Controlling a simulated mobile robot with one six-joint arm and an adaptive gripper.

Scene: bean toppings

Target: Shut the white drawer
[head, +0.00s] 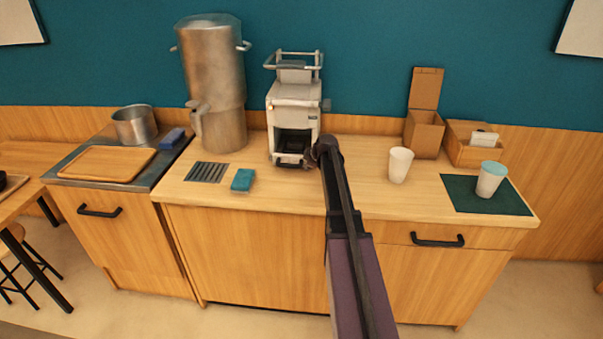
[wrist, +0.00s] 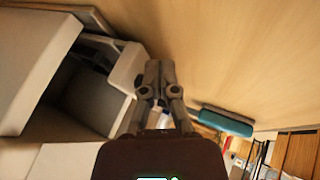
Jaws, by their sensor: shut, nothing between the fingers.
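The white machine (head: 294,98) stands on the counter against the back wall. Its lower front has a dark opening, and my arm partly covers its right side. In the wrist view a white part (wrist: 123,72), which looks like the drawer, juts out beside a dark hollow at the left. I cannot tell how far out it stands. My gripper (wrist: 153,68) is shut and empty, with its fingertips close beside this part; I cannot tell whether they touch. In the head view my gripper (head: 312,157) is at the machine's lower front right.
A teal sponge (head: 242,180) and a drain grate (head: 206,172) lie left of the machine, below a tall metal urn (head: 213,80). A white cup (head: 400,164), a cardboard box (head: 424,134) and a cup on a dark mat (head: 460,200) stand right. The counter front is mostly clear.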

